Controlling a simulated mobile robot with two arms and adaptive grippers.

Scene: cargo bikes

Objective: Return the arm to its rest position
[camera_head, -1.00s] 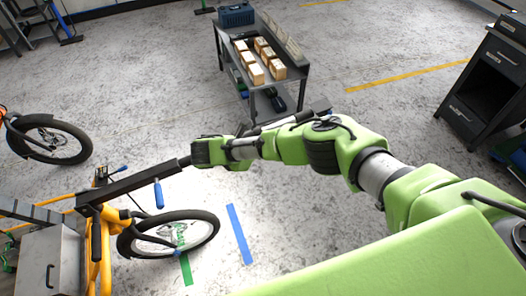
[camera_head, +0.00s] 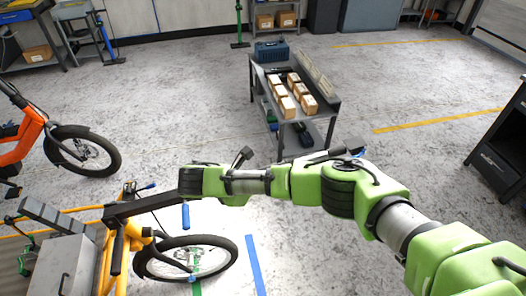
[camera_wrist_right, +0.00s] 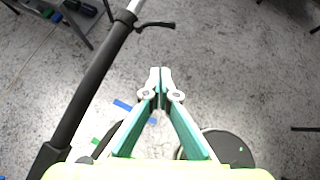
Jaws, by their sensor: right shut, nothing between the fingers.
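My right arm comes in from the right in the head view and reaches left over the floor. Its green wrist end appears beside the black bar (camera_head: 150,203) of the yellow cargo bike (camera_head: 118,255); whether they touch I cannot tell. The fingers are not clear there. In the right wrist view my right gripper (camera_wrist_right: 160,80) has its teal fingers brought together at the tips, with nothing between them, above the grey floor. A long black bar (camera_wrist_right: 88,88) runs along the left of the fingers, apart from them. My left gripper is not in view.
A grey cart (camera_head: 268,75) with several small boxes and a blue case (camera_head: 271,50) stands behind the arm. An orange bike (camera_head: 28,135) is at the left. A dark cabinet (camera_head: 500,150) stands at the right. Floor between cart and cabinet is clear.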

